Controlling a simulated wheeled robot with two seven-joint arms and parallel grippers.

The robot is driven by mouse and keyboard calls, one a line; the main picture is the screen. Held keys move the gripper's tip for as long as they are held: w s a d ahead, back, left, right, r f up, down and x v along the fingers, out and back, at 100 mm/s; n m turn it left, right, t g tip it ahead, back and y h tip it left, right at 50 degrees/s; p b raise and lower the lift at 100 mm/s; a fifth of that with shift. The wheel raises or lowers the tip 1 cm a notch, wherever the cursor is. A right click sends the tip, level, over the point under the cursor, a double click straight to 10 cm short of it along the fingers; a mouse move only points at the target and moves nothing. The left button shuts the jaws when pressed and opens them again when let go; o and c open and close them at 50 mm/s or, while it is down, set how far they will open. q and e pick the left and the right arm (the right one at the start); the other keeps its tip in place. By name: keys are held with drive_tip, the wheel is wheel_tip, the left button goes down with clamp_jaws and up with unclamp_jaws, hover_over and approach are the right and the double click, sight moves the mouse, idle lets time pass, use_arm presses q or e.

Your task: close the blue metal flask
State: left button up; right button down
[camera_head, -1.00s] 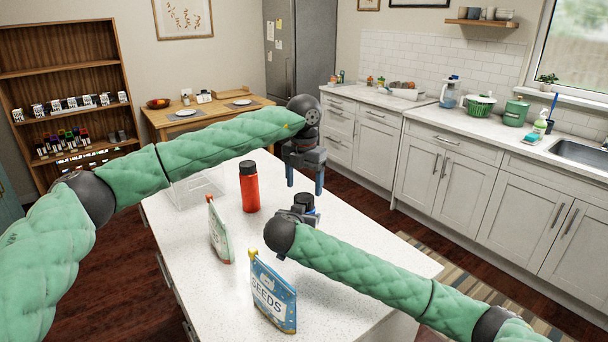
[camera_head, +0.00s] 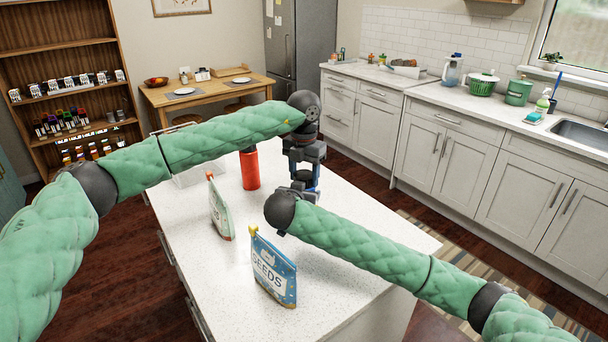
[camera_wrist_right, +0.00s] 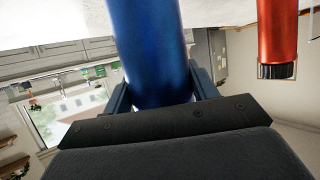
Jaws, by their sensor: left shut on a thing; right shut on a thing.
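The blue metal flask (camera_wrist_right: 150,50) fills the middle of the right wrist view, between the two fingers of my right gripper (camera_wrist_right: 158,85), which is shut on its body. In the head view the flask is mostly hidden behind my right gripper and wrist (camera_head: 298,192). My left gripper (camera_head: 304,172) points down directly above my right gripper, at the flask's top. It is shut on the dark lid there; its fingers hide most of the lid, so I cannot tell how the lid sits on the neck.
A red bottle (camera_head: 249,168) with a black cap stands left of my grippers; its cap is behind my left arm. A green-white pouch (camera_head: 220,212) and a blue seeds pouch (camera_head: 272,272) stand nearer on the white island (camera_head: 215,290). A clear container (camera_head: 195,177) is behind my left arm.

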use_arm(q)
drive_tip(key=shift+m, duration=0.9)
drive_tip(key=o, duration=1.2)
drive_tip(key=shift+c, duration=0.2)
wheel_tip(320, 180, up, 12)
drive_tip(key=shift+w, duration=0.1)
use_arm(e)
drive_tip(key=shift+c, duration=1.9)
unclamp_jaws()
